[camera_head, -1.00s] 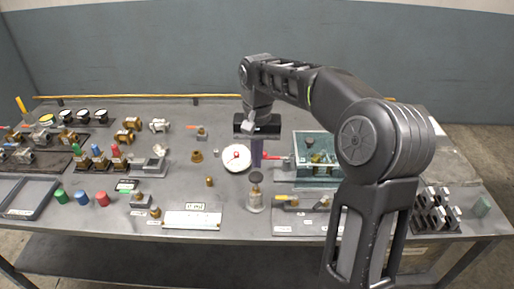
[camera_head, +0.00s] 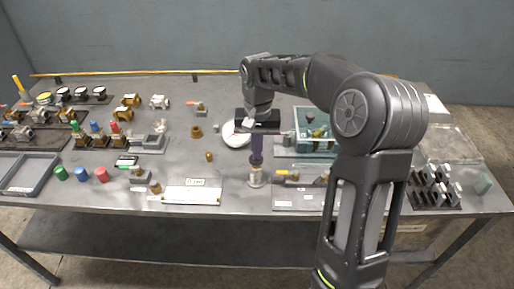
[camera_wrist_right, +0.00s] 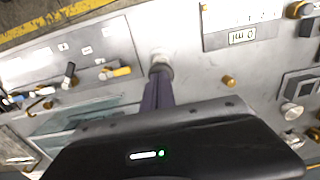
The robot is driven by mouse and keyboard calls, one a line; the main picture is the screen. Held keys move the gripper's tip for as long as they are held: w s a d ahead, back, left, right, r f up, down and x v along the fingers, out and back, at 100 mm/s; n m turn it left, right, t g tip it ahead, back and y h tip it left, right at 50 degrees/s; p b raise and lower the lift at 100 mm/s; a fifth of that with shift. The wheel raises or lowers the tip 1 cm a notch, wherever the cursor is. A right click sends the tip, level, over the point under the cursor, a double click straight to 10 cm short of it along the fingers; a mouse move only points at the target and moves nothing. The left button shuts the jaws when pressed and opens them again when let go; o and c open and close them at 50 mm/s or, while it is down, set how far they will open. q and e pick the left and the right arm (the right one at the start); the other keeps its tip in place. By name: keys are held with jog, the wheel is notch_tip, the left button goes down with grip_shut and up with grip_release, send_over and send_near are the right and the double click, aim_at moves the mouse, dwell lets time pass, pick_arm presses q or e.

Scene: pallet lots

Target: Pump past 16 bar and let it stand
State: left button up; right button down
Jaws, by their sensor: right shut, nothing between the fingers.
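My right gripper (camera_head: 256,162) is shut and empty, its purple-grey fingers pointing down. The fingertips are at the top of a small pale cylinder (camera_head: 257,179); I cannot tell whether they touch it. In the right wrist view the shut fingers (camera_wrist_right: 159,74) overlap the cylinder's dark cap. A teal tray unit (camera_head: 330,152), seemingly the pump, stands right of the gripper; its lever is partly hidden. A round white dial (camera_head: 232,141), probably the gauge, lies behind and left of the gripper, partly covered by it. Its reading is too small to tell. My left gripper is out of view.
A white labelled plate (camera_head: 190,196) lies left of the cylinder. A grey plate with yellow-handled fittings (camera_head: 300,199) lies to its right. A small brass piece (camera_head: 209,157) stands nearby. Coloured caps and several valves fill the left side. A block rack (camera_head: 434,196) stands right.

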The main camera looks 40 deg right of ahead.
jog(key=shift+s+f, duration=0.1)
jog(key=shift+f, duration=0.2)
jog(key=shift+r, duration=0.2)
notch_tip(320, 180, up, 4)
jog(key=p, duration=0.3)
jog(key=shift+f, duration=0.15)
notch_tip(320, 180, up, 11)
jog(key=p, duration=0.2)
jog(key=shift+f, duration=0.2)
jog(key=shift+f, duration=0.1)
